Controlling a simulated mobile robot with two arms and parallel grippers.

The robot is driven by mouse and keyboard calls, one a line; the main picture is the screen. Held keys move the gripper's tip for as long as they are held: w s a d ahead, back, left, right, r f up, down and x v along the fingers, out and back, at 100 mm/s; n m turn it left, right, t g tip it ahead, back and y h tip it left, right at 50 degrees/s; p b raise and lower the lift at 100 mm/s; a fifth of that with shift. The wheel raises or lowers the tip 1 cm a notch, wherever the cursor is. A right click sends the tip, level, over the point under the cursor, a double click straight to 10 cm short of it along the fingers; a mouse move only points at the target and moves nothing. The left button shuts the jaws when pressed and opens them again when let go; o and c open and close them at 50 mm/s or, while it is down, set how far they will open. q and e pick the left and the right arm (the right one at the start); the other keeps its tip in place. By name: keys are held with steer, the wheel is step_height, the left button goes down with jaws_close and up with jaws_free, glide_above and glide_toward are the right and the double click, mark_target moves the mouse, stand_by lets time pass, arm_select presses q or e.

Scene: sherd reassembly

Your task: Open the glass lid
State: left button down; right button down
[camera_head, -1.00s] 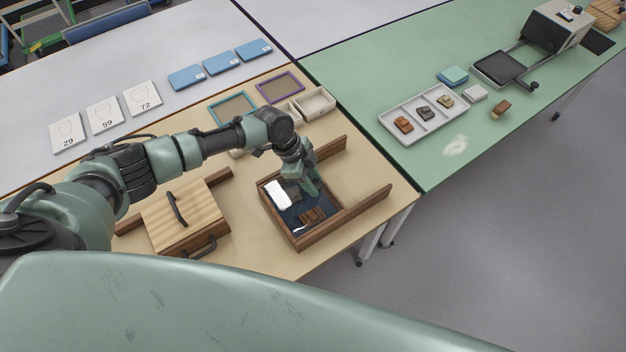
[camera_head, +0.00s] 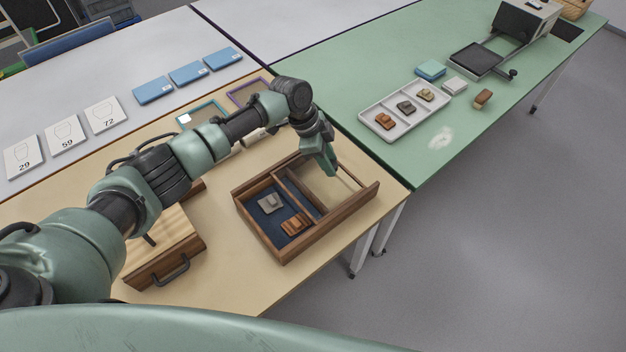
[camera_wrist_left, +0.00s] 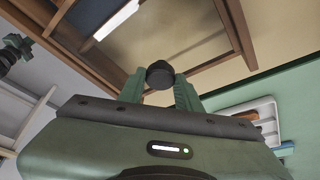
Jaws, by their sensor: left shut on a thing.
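The shallow wooden case (camera_head: 270,243) stands on the tan table with a dark blue lining. Its glass lid (camera_head: 322,187), a pane in a wooden frame, is slid toward the right, over the side rails. The left part of the case is uncovered and shows a grey sherd (camera_head: 270,203) and an orange-brown sherd (camera_head: 295,223). My left gripper (camera_head: 329,167) is at the lid's far right side. In the left wrist view its green fingers are shut on a round black knob (camera_wrist_left: 160,74), with the glass pane (camera_wrist_left: 175,32) behind it.
A wooden box (camera_head: 165,262) with a dark handle stands left of the case, partly behind my arm. A grey tray (camera_head: 388,132) with sherds lies on the green table (camera_head: 350,75). Numbered cards (camera_head: 62,134) and blue boxes (camera_head: 188,73) lie at the back left.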

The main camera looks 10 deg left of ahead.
mark_target(318, 170)
arm_select(q)
steer(key=shift+w+d, duration=0.1)
steer(key=shift+w, duration=0.1)
arm_select(e)
steer(key=shift+f, duration=0.25)
arm_select(q)
steer(key=c, duration=1)
jaws_free()
arm_select(e)
steer(key=shift+d, duration=0.1)
arm_select(q)
steer(key=shift+r, duration=0.15)
steer(key=b+v, duration=0.1)
steer(key=v, duration=0.6)
steer(key=shift+r, duration=0.3)
arm_select(e)
steer(key=shift+d+f, duration=0.1)
steer(key=shift+f, duration=0.45)
steer(key=shift+s, duration=0.1)
